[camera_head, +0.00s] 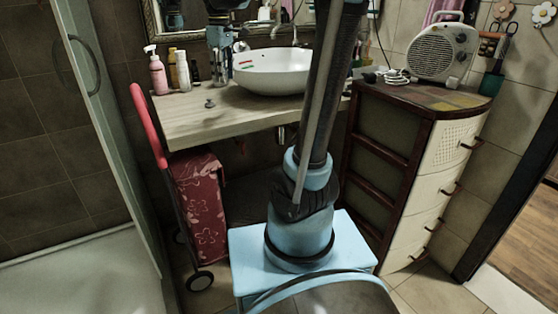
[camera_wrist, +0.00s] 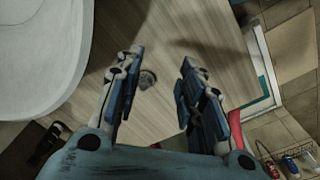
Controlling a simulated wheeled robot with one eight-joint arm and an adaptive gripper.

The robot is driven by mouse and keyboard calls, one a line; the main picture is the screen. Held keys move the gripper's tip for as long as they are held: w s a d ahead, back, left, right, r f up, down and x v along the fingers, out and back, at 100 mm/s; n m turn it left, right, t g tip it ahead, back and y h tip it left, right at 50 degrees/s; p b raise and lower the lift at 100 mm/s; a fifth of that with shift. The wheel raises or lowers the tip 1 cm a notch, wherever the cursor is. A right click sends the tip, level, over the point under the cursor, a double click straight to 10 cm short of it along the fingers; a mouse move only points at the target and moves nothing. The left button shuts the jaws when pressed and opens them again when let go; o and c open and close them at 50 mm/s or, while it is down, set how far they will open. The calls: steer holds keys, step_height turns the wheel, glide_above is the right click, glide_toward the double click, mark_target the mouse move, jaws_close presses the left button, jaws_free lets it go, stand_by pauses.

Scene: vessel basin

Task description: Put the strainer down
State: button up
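The strainer (camera_head: 210,103) is a small grey, knob-like piece resting on the wooden countertop (camera_head: 185,128), left of the white basin. In the wrist view the strainer (camera_wrist: 148,80) shows between my two fingers, closer to the left one, with the wood around it. My gripper (camera_head: 220,82) points down over the countertop, behind and a little right of the strainer in the head view. In the wrist view my gripper (camera_wrist: 160,64) has its fingers apart with nothing held between them. I cannot tell the exact height of the fingertips above the wood.
The white basin (camera_head: 275,72) stands right of my gripper. A pink pump bottle (camera_head: 157,74) and several other bottles stand at the counter's back left. A red trolley bag (camera_head: 200,205) stands below. A drawer cabinet (camera_head: 425,165) with a fan heater (camera_head: 442,52) is at right.

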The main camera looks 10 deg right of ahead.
steer(key=s+d+f+m+t, duration=0.1)
steer(key=s+d+f+m, duration=0.4)
steer(key=s+f, duration=0.7)
steer(key=s+d+f+m, duration=0.6)
steer(key=s+d+f, duration=0.4)
steer(key=s+f, duration=0.2)
steer(key=shift+s+t, duration=0.4)
steer(key=shift+s, duration=0.7)
steer(key=shift+d, duration=0.1)
